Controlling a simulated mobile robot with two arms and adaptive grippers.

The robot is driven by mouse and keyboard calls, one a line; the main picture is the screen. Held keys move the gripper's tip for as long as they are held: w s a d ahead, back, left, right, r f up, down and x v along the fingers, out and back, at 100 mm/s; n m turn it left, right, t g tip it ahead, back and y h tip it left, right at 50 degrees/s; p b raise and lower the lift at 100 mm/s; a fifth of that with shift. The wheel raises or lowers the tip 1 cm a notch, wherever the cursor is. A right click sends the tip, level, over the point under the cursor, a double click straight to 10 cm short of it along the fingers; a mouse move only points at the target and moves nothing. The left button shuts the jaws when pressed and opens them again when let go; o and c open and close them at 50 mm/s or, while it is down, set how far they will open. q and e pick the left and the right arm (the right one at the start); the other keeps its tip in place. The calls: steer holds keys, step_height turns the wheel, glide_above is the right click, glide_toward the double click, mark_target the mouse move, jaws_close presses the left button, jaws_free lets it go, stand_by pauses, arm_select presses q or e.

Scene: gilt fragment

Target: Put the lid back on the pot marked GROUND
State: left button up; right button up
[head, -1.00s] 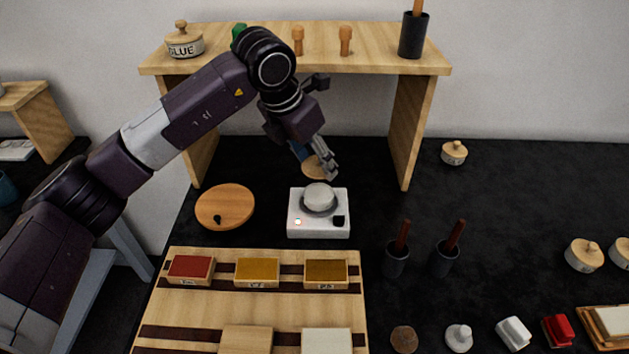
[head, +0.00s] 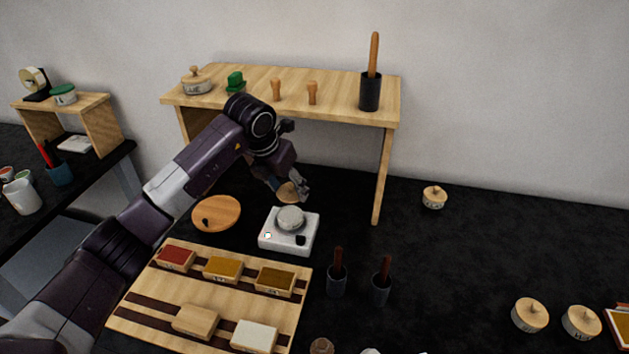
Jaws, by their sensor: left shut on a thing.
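My left gripper (head: 301,187) is above and just behind the white square device, its fingers pointing down and right. It is shut on what looks like a tan round lid (head: 287,193), partly hidden by the fingers. A pale round piece (head: 290,216) sits in a grey dish on the white device (head: 274,241). Small lidded pots stand at the back right (head: 434,199) and front right (head: 529,316), (head: 580,323). Another lidded pot (head: 196,82) is on the shelf. I cannot read GROUND on any pot. My right gripper is out of view.
A wooden disc (head: 224,210) lies left of the device. A striped board (head: 232,308) with small coloured boxes is in front. Two dark cups with handles (head: 337,284), (head: 381,291) stand to the right. The wooden shelf (head: 339,92) rises behind. The right-middle table is clear.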

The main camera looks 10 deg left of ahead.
mark_target(284, 196)
arm_select(q)
steer(key=shift+s+a, duration=0.1)
steer(key=shift+f, duration=0.25)
steer(key=shift+a+f+b, duration=0.2)
steer(key=shift+f+b, duration=0.1)
steer(key=shift+f, duration=0.2)
steer(key=shift+a+f+b, duration=0.2)
steer(key=shift+f+b, duration=0.05)
steer(key=shift+f, duration=0.2)
steer(key=shift+d+f+b, duration=0.1)
steer(key=shift+f+b, duration=0.35)
steer(key=shift+f, duration=0.3)
steer(key=shift+f+b, duration=1)
steer(key=shift+f, duration=0.5)
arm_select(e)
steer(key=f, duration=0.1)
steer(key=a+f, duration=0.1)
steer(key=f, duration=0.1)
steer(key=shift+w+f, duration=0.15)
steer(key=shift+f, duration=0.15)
arm_select(q)
steer(key=shift+r, duration=0.1)
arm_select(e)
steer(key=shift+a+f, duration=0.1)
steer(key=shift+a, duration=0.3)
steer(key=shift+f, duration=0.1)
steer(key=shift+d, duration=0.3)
